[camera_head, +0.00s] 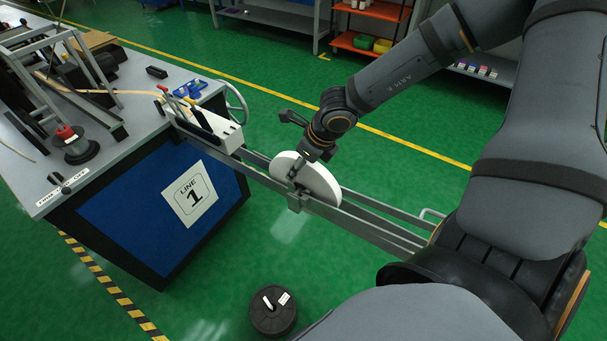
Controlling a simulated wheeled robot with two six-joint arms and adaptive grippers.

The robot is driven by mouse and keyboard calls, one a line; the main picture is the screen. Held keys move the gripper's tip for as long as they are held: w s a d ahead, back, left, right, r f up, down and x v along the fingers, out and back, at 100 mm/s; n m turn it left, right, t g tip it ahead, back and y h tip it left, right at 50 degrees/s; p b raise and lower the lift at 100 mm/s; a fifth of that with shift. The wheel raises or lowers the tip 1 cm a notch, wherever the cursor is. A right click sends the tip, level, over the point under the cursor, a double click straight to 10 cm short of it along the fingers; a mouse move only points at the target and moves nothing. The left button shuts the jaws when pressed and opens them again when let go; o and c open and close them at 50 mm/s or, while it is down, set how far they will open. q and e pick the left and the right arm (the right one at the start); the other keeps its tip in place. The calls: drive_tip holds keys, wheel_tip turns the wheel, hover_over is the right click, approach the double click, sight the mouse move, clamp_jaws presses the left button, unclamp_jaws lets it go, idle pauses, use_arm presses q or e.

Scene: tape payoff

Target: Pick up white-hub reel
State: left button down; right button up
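A large white disc-shaped reel (318,182) stands on edge, tilted in the view, between the two grey rails (380,222) that run out from the workbench. My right arm comes in from the upper right, and my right gripper (297,172) is at the reel's upper left face, overlapping it in the view. Its fingertips are small and partly hidden against the reel and rail bracket, so I cannot tell whether they are shut on anything. A black reel (272,318) with white marks on top lies on the floor below the rails. My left gripper is not in view.
The workbench (130,130) with a blue front panel and "LINE 1" sign stands at left, with a handwheel (234,102) at its corner. Orange shelving (372,30) stands at the back. Green floor is clear behind the rails.

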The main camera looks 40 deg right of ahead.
drive_tip(key=shift+w+a+f, duration=0.1)
drive_tip(key=shift+w+f, duration=0.15)
drive_tip(key=shift+f, duration=0.4)
clamp_jaws()
